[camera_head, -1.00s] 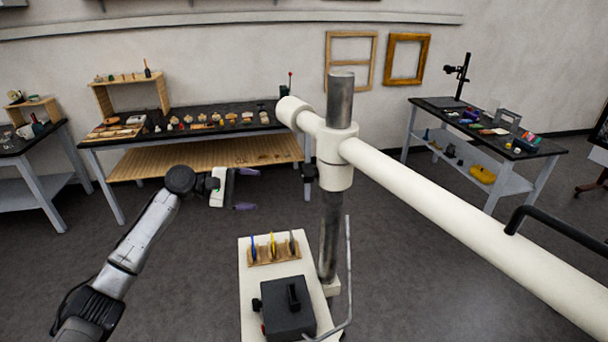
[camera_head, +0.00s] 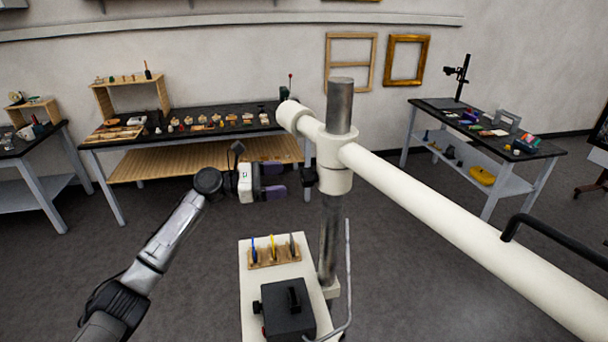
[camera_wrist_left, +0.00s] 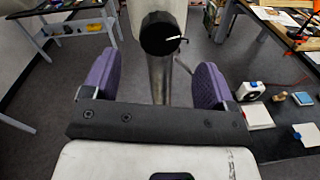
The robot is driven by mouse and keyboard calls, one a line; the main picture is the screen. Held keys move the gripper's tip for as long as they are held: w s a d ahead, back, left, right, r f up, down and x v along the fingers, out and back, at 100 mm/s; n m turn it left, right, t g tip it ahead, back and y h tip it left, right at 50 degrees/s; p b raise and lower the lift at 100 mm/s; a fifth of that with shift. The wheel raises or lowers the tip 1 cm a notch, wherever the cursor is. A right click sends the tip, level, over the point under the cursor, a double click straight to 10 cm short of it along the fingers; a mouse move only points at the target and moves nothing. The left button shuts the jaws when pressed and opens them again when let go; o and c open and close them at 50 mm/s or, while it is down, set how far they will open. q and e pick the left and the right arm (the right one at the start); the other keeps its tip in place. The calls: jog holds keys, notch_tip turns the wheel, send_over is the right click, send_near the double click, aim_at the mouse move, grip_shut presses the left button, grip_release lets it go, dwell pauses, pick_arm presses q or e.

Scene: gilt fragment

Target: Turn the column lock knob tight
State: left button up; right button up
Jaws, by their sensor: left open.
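The column lock knob (camera_head: 309,175) is a small black knob on the left side of the white collar (camera_head: 335,178) on the grey metal column (camera_head: 341,105). In the left wrist view the knob (camera_wrist_left: 161,33) is round and black with a white mark, ahead of the fingers and between their lines. My left gripper (camera_head: 284,180) is open with purple finger pads, just left of the knob and apart from it. In the left wrist view its fingers (camera_wrist_left: 155,85) stand wide with nothing between them. My right gripper is not in view.
A long white boom (camera_head: 450,215) runs from the collar to the lower right. Below stands a white base (camera_head: 250,310) with a black box (camera_head: 288,308) and a small tool rack (camera_head: 274,257). Workbenches (camera_head: 190,133) line the back wall.

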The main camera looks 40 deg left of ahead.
aim_at(302, 177)
pick_arm(q)
jog(key=p+x, duration=0.1)
jog(key=x, duration=0.4)
jog(key=shift+w+d+r, duration=0.1)
jog(key=shift+w+d, duration=0.05)
jog(key=shift+x, duration=0.85)
jog(key=c, duration=0.9)
